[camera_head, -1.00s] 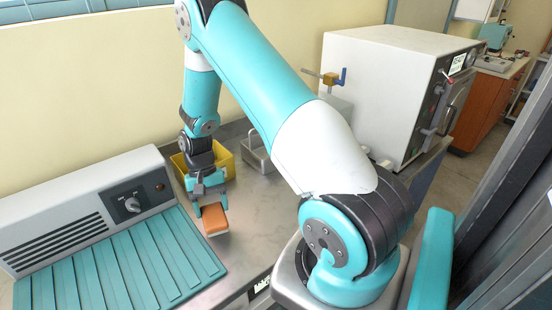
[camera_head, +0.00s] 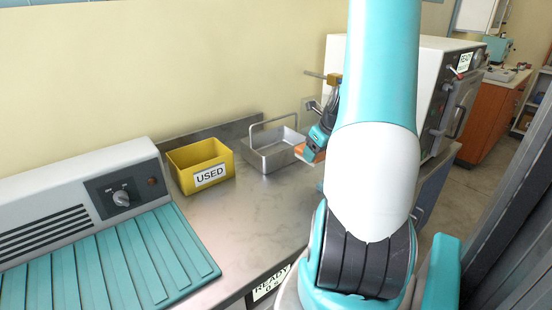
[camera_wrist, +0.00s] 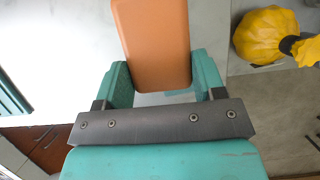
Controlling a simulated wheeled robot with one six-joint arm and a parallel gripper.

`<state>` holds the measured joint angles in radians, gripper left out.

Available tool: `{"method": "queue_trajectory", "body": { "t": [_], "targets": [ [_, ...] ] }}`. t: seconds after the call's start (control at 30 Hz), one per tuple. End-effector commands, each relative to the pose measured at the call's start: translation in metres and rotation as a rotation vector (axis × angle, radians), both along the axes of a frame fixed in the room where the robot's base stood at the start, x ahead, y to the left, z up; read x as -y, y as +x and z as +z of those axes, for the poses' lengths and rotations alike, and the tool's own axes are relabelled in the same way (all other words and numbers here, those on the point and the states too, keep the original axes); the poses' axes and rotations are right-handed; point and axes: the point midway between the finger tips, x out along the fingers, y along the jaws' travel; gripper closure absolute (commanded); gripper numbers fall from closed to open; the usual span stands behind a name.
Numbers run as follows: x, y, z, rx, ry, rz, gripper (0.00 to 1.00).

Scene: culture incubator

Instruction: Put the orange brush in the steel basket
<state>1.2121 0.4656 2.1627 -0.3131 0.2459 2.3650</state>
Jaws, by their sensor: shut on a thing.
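The steel basket is an open metal box with a raised wire handle, standing on the steel counter. My arm hides the area to the right of the gripper. I cannot make out the basket in the wrist view.
A yellow bin (camera_head: 207,172) labelled USED stands left of the basket. A grey unit with a teal ribbed top (camera_head: 120,260) is at the left. The front counter (camera_head: 240,225) is clear.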

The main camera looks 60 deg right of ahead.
Motion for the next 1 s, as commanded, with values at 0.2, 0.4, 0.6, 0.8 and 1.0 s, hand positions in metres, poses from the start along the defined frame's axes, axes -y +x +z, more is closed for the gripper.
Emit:
{"method": "queue_trajectory", "body": {
  "t": [0.2, 0.4, 0.6, 0.8, 1.0],
  "targets": [
    [0.016, 0.051, 0.003, -0.001, 0.001, -0.001, 0.65],
    [0.034, 0.104, 0.003, -0.001, 0.0, -0.001, 0.65],
    [0.049, 0.148, 0.002, -0.001, 0.0, -0.002, 0.65],
    [0.055, 0.165, -0.016, -0.005, 0.005, -0.006, 0.65],
    [0.055, 0.165, -0.034, -0.001, 0.002, -0.006, 0.65]
  ]
}}
